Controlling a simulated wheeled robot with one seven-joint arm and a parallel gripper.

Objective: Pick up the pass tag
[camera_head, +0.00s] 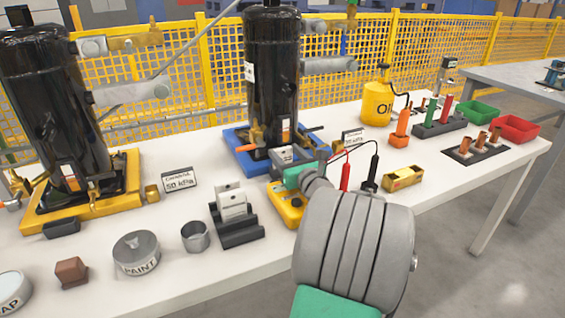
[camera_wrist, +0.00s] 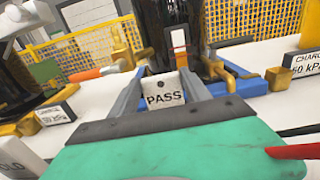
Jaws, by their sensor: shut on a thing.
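The pass tag (camera_wrist: 164,92) is a white plate marked PASS with a hole near its top. In the wrist view it sits upright between the two grey fingers of my gripper (camera_wrist: 165,78), which is shut on it. In the head view my gripper (camera_head: 283,156) is in front of the black compressor (camera_head: 271,75) on the blue base. I cannot make out the held tag clearly there. A dark tag holder (camera_head: 240,233) with white tags in it stands on the table, left of my gripper.
A second compressor (camera_head: 50,95) stands on a yellow base at left. A yellow meter (camera_head: 287,207) with red and black probes is close under my arm. A yellow oil can (camera_head: 377,103), red bin (camera_head: 515,129) and green bin (camera_head: 478,111) stand toward the right. Small charge signs flank the blue base.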

